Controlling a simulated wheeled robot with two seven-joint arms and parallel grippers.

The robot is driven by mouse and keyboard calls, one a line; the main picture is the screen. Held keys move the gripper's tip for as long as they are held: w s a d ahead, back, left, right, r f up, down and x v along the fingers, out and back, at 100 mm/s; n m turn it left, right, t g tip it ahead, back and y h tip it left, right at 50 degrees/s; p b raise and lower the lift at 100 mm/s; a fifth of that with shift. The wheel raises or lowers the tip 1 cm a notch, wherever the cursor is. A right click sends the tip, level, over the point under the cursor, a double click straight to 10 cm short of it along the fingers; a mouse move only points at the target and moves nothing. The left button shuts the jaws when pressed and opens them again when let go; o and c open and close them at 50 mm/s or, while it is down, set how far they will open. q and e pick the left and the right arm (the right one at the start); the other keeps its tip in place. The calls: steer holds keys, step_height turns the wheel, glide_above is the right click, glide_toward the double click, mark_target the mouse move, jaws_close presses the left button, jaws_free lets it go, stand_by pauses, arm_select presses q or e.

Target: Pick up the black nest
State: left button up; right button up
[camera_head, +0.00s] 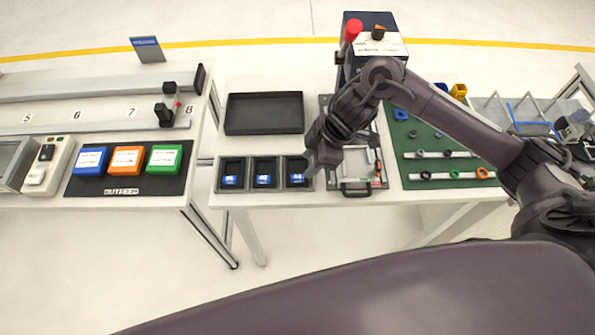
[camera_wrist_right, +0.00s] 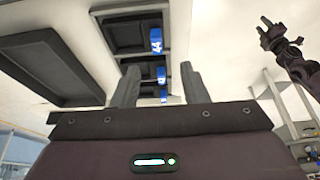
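Three square black bins with blue labels stand in a row at the table's front edge: left bin (camera_head: 232,172), middle bin (camera_head: 264,172), right bin (camera_head: 297,171). A wide black tray (camera_head: 264,113) lies behind them. I cannot tell which one the task calls the nest. My right gripper (camera_head: 317,162) is at the right side of the right bin; contact cannot be told. The wrist view, which looks upside down, shows its two fingers (camera_wrist_right: 160,75) apart with nothing between them. My left gripper (camera_wrist_right: 268,32) shows small at the upper right there, its fingers apart.
Right of the bins lies a board with a handle (camera_head: 356,188), then a green pegboard (camera_head: 440,165) with rings. On the left table are blue, orange and green blocks (camera_head: 127,160). A gap separates the tables.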

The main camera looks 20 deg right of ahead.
mark_target(297, 176)
steer(key=p+x, duration=0.1)
steer(key=x, duration=0.2)
steer(key=p+x, duration=0.1)
steer(key=x, duration=0.2)
steer(key=shift+w+f, duration=0.2)
steer(key=shift+f, duration=0.2)
steer(key=shift+a+f, duration=0.1)
steer(key=shift+f, duration=0.35)
steer(key=shift+w, duration=0.1)
jaws_close()
